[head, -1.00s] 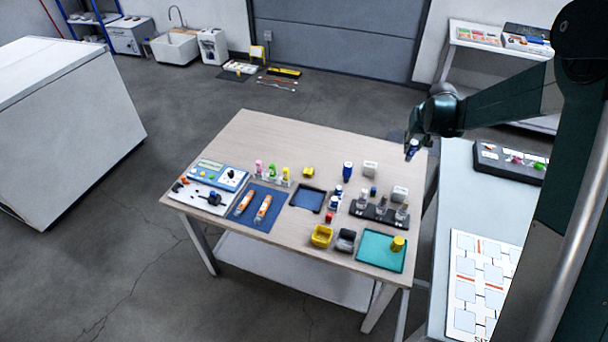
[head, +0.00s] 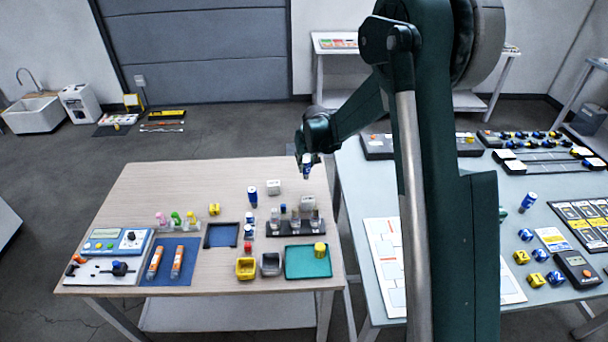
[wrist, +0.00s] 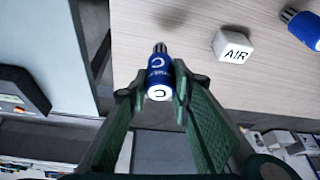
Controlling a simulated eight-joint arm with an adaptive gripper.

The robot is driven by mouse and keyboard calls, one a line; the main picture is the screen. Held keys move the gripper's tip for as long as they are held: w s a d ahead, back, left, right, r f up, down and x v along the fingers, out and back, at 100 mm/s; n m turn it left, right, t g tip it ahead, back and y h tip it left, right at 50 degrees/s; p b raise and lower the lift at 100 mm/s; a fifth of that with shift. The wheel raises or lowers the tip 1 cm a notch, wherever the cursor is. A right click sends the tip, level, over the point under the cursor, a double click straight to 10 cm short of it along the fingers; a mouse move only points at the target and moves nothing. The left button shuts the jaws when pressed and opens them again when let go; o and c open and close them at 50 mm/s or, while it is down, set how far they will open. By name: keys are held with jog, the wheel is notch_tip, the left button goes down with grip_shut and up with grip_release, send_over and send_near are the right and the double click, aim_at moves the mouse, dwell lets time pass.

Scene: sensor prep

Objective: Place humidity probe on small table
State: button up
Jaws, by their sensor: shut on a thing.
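My gripper (head: 306,168) is shut on a blue-and-white cylindrical probe with a dark slotted tip, and holds it in the air. In the wrist view the held probe (wrist: 158,75) sits between the two green fingers, with a "C"-like mark on its white end. It appears over or near the back right part of the wood-topped table (head: 150,195); its height is hard to judge. A similar blue probe (head: 252,196) stands on that table, and its blue body also shows in the wrist view (wrist: 303,28). I cannot tell for certain which is the humidity probe.
A white "AIR" block (wrist: 232,45) is near the held probe. A dark rack with bottles (head: 293,227), a teal tray (head: 300,268), a yellow bin (head: 246,268) and a blue mat (head: 168,275) occupy the table. The back left tabletop is clear. A pale table (head: 360,200) adjoins on the right.

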aim_at(306, 172)
jog(key=shift+f, duration=0.65)
jog(key=shift+f+b, duration=0.35)
jog(key=shift+f, duration=1.55)
jog(key=shift+f, duration=0.2)
jog(key=o, duration=1.1)
jog(key=shift+r, duration=0.15)
jog(key=shift+p+v, duration=0.8)
jog(key=shift+v, duration=5.25)
